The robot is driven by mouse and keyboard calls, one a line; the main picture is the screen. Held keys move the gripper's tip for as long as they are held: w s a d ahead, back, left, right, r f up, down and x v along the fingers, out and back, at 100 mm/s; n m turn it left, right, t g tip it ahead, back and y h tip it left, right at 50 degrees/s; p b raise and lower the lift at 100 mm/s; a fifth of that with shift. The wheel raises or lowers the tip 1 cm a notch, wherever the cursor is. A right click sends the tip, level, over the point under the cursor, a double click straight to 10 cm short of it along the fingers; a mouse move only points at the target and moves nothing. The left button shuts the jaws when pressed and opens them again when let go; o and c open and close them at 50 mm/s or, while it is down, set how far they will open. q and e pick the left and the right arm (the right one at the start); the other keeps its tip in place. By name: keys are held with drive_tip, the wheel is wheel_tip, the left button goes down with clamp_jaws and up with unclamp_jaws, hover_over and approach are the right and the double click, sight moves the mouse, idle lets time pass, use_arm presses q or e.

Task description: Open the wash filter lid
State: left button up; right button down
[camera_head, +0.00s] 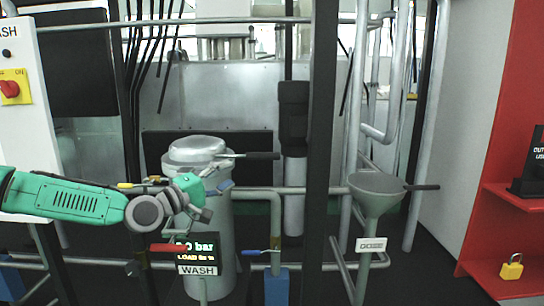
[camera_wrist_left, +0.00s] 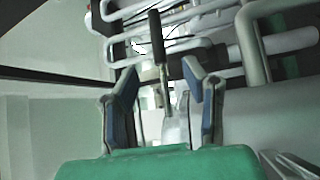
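The wash filter is a grey upright cylinder (camera_head: 222,240) left of centre in the head view. Its round, domed lid (camera_head: 197,148) sits on top and looks closed. A lever with a black grip (camera_head: 262,156) sticks out to the right from the lid's edge. My left gripper (camera_head: 220,175) is in front of the filter's upper part, just below the lever. In the left wrist view, its blue-padded fingers (camera_wrist_left: 160,82) are spread apart. The black grip (camera_wrist_left: 156,28) and its metal shaft show in line with the gap, beyond the fingers. My right gripper is not in view.
A WASH sign with a pressure display (camera_head: 197,250) and a red-handled valve (camera_head: 168,248) stand before the filter. A dark post (camera_head: 318,150) rises to its right. A grey funnel (camera_head: 377,190) stands further right. A blue-handled valve (camera_head: 262,252) sits low on the pipe.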

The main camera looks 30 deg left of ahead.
sight(261, 159)
use_arm(q)
drive_tip(key=b+x, duration=0.3)
drive_tip(key=x, duration=0.9)
drive_tip(key=shift+d, duration=0.15)
drive_tip(key=shift+w+d+r, duration=0.2)
drive_tip(key=shift+w, duration=0.45)
clamp_jaws()
